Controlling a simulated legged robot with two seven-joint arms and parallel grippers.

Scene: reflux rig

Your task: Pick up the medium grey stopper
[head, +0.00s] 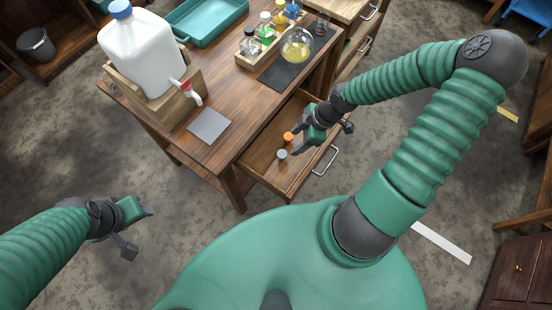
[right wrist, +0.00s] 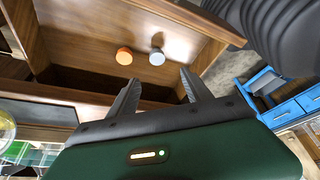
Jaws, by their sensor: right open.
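The grey stopper (head: 282,154) lies in the open drawer (head: 262,165), close to an orange stopper (head: 288,136). In the right wrist view the grey stopper (right wrist: 157,58) is right of the orange stopper (right wrist: 124,56), both on the drawer floor. My right gripper (head: 301,143) is over the drawer, beside the stoppers. In the right wrist view its two fingers (right wrist: 158,88) are spread and empty, with the stoppers beyond the fingertips. My left gripper (head: 150,211) hangs over the floor at the left, away from the table; its jaw gap is unclear.
The wooden table (head: 180,120) carries a large white jug (head: 145,55) in a wooden stand, a grey plate (head: 209,126), a teal tray (head: 207,22), a bottle rack (head: 258,45) and a round flask (head: 297,46) with yellow liquid. The drawer walls surround the stoppers.

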